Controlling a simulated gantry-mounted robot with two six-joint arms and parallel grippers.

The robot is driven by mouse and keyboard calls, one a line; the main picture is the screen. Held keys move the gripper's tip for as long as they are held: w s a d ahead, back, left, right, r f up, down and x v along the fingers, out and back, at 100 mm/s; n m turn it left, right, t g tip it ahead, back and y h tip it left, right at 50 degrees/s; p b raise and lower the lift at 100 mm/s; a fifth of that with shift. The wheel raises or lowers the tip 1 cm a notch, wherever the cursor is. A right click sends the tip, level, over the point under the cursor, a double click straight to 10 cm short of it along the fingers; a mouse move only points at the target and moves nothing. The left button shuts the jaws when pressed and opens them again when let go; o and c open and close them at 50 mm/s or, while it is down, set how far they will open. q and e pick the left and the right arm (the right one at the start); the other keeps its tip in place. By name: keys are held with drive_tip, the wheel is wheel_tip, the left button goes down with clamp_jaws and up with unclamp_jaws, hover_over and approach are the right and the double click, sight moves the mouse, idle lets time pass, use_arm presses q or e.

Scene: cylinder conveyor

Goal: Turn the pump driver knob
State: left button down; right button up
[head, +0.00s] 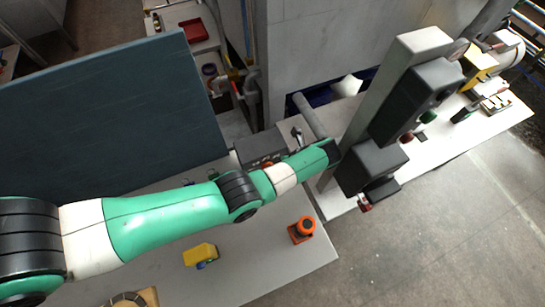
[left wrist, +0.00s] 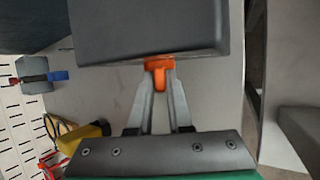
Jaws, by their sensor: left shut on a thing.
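In the left wrist view an orange knob (left wrist: 158,68) sticks out from the lower edge of a dark grey box (left wrist: 150,30). My left gripper (left wrist: 160,90) has its two grey fingers on either side of the knob's stem, shut on it. In the head view my left arm reaches in from the left to dark grey boxes beside a tall grey post. The fingers and the knob cannot be made out there. My right gripper is in neither view.
A yellow object (head: 200,254) and an orange device (head: 301,229) lie on the light table (head: 255,275) below my arm. A tall grey post (head: 390,85) carries dark boxes (head: 415,98) on the right. A dark panel (head: 95,120) stands behind the arm.

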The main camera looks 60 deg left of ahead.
use_arm(q)
drive_tip(key=c, duration=0.8)
unclamp_jaws()
drive_tip(key=shift+c, duration=0.2)
drive_tip(key=shift+r+p, duration=0.35)
drive_tip(key=shift+r, duration=0.1)
wheel_tip(320, 180, up, 3)
drive_tip(key=shift+s+r+p, duration=0.1)
drive_tip(key=shift+r+p, duration=0.05)
drive_tip(key=shift+p, duration=1)
drive_tip(key=s+d+r+p, duration=0.8)
drive_tip(key=s+p, duration=0.3)
drive_tip(key=p, duration=0.7)
drive_tip(key=shift+r, duration=0.35)
